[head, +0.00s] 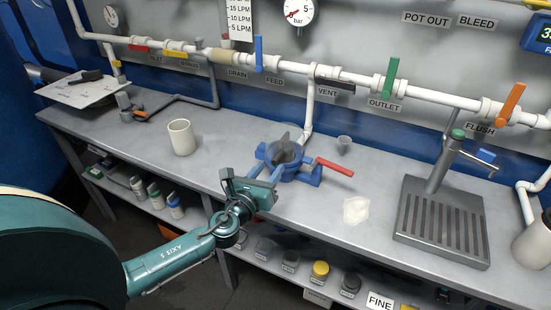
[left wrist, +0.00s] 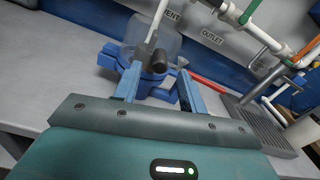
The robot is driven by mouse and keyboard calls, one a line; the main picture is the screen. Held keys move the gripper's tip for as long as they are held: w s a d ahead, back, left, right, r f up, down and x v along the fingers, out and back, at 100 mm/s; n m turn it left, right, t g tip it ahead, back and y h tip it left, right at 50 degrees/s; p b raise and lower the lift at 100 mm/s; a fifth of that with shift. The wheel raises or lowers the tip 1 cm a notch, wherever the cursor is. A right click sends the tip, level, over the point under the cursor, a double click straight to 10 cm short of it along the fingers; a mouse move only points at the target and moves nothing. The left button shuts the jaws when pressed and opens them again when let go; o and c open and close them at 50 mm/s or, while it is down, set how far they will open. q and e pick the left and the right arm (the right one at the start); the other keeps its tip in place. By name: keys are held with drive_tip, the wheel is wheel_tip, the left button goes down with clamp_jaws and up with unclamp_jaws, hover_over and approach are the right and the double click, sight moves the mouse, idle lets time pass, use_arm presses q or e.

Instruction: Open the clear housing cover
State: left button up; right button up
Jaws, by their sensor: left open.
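The blue housing (head: 300,174) stands on the bench with a grey, see-through cover (head: 284,149) on its top. In the left wrist view the clear cover (left wrist: 175,42) shows as a faint pane above the blue body (left wrist: 108,55), with a dark rounded knob (left wrist: 157,61) in front of it. I cannot tell whether the cover is fully seated. My left gripper (head: 266,170) is at the near side of the housing. It is open; in the left wrist view its two blue fingers (left wrist: 159,72) lie either side of the knob. Contact cannot be told. My right gripper is not in view.
A red handle (head: 335,167) sticks out right of the housing. A small grey cup (head: 343,144) stands behind it, a white mug (head: 181,137) to the left. A white weigh dish (head: 356,209) and a slotted grey stand (head: 440,222) are on the right. Valved pipes run behind.

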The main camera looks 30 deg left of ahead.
sight(273, 164)
use_arm(q)
drive_tip(key=shift+w+f, duration=0.1)
drive_tip(key=shift+w, duration=2.25)
clamp_jaws()
